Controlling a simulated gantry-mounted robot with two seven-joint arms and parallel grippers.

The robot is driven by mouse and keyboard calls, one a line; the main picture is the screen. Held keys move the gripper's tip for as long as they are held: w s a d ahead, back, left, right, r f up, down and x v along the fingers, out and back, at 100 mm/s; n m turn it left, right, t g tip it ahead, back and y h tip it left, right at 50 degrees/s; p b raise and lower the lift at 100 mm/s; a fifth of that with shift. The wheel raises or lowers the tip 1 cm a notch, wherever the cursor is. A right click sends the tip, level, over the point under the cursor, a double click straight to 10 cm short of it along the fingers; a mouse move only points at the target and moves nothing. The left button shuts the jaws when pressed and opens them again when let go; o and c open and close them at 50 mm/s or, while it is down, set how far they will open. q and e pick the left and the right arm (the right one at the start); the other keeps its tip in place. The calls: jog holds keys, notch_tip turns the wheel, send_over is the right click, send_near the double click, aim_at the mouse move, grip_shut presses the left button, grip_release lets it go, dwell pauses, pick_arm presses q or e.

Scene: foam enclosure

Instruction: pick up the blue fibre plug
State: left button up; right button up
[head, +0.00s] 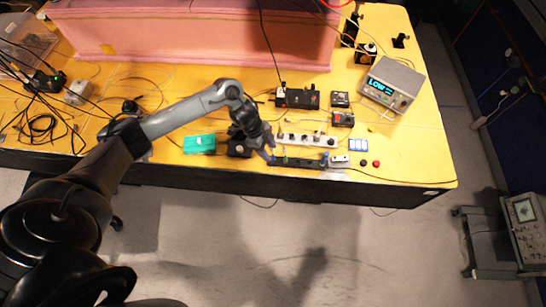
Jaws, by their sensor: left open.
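My left gripper (268,153) points down at the front edge of the yellow table, at the left end of a black strip (300,163). It is open; I cannot make out anything between its fingers. A small blue spot (325,158) shows near the right end of the black strip and may be the blue fibre plug, but it is too small to be sure. Bluish colour also shows at the gripper's fingertips, and I cannot tell whether a plug is there. My right gripper is not in view.
A white socket strip (306,139) lies just behind the black strip. A green box (199,144) stands left of the gripper. A display unit (391,84) reading "LOW" is at the right. Loose cables (40,128) cover the left. The table's front right is mostly clear.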

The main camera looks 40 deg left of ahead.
aim_at(273, 158)
pick_arm(q)
jog(key=shift+x, duration=1.9)
jog(key=shift+a, duration=0.15)
grip_shut()
